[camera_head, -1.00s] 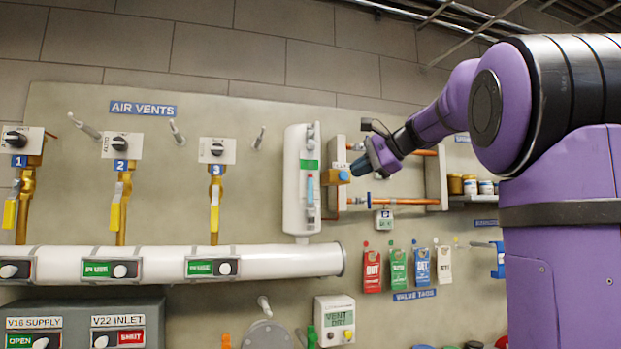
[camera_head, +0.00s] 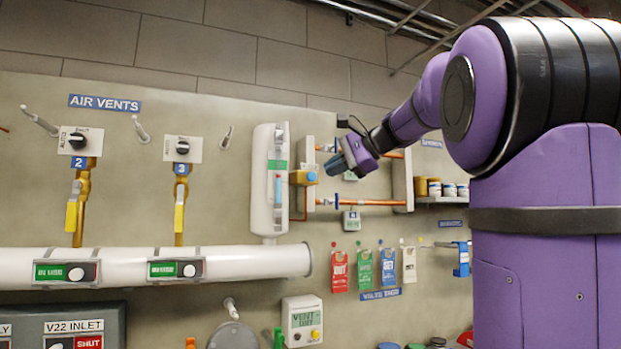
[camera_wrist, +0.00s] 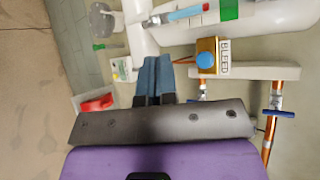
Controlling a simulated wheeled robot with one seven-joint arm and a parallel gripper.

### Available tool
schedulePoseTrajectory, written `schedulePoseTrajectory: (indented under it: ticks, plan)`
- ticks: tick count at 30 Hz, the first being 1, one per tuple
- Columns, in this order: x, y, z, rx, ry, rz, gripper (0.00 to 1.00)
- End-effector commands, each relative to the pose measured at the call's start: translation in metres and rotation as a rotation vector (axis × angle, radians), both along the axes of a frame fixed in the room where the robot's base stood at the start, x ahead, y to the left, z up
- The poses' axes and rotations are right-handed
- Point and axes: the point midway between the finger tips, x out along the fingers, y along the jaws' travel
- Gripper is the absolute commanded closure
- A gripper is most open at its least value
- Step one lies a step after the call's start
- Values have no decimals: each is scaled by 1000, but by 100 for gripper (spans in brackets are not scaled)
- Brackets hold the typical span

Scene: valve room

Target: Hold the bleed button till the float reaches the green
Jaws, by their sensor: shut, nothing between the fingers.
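The bleed button (camera_head: 312,177) is a blue round cap on a small brass block. In the wrist view the button (camera_wrist: 206,60) sits beside the BLEED label. The white sight gauge (camera_head: 262,215) stands left of it, with a green band (camera_head: 278,165) in its upper part. A light blue float or column (camera_head: 277,188) shows in its window below the green band; its exact top is too small to read. My gripper (camera_head: 337,166) is shut and empty, just right of the button in the head view. In the wrist view its fingertips (camera_wrist: 155,60) are apart from the button.
Copper pipes (camera_head: 370,202) and a bracket frame (camera_head: 402,180) lie close to my gripper. Hanging valve tags (camera_head: 364,268) and a VENT display box (camera_head: 302,320) are below. A white header pipe (camera_head: 225,263) runs left. Jars (camera_head: 434,188) stand on a shelf at right.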

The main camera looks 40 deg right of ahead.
Motion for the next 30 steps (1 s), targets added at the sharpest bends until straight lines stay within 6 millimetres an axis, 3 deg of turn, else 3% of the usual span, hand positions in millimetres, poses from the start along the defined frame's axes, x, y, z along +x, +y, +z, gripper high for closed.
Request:
schedulePoseTrajectory:
  ticks: [8, 30]
  plan:
    - [5, -2, 0, 0, 0, 0, 100]
    - [80, -23, 0, 0, 0, 1, 100]
